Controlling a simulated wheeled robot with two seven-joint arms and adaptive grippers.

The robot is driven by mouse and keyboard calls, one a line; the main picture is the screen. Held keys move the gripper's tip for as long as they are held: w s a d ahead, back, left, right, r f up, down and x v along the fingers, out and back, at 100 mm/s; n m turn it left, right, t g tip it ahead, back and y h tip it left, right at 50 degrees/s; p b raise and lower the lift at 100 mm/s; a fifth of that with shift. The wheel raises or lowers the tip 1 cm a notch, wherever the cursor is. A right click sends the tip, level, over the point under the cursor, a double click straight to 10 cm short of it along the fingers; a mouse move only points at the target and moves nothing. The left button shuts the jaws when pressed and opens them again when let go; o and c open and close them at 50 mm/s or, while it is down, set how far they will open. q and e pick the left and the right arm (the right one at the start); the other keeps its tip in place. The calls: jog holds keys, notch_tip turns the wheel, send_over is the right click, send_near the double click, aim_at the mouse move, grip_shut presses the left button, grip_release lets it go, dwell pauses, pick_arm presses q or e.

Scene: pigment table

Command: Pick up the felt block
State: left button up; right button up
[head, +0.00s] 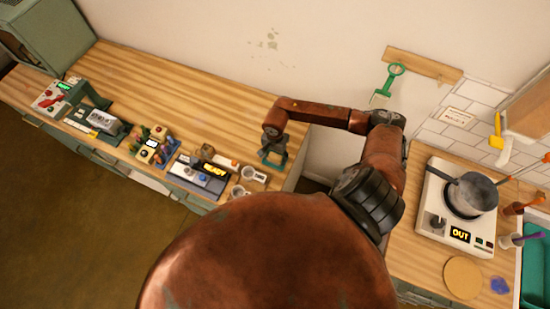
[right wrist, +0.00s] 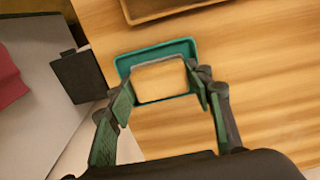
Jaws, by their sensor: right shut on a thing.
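My right gripper (head: 273,155) is over the right end of the long wooden counter. In the right wrist view, the fingers of my right gripper (right wrist: 165,98) are closed against the two sides of a block with a pale wood-coloured top and a grey edge, which I take as the felt block (right wrist: 160,82). A teal tray (right wrist: 125,62) shows around and behind the block. I cannot tell whether the block is resting in the tray or raised above it. In the head view the block is hidden by the gripper. My left gripper is in neither view.
The long counter (head: 150,80) holds several small devices along its front edge, with two small cups (head: 254,174) near the gripper. Its back half is clear. A hot plate (head: 440,225) with a pot (head: 472,196) stands on the right counter. A brown-edged tray (right wrist: 150,12) shows in the wrist view.

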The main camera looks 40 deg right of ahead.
jog(key=shift+r, duration=0.25)
notch_tip(320, 180, up, 2)
jog(key=shift+r+b, duration=0.1)
jog(key=shift+b, duration=0.75)
jog(key=s+a+r+b, duration=0.1)
jog(key=a+r+b, duration=0.3)
jog(key=a+r, duration=0.6)
jog(key=shift+a, duration=2)
jog(key=shift+r, duration=0.1)
jog(key=o, duration=0.5)
jog(key=c, duration=0.4)
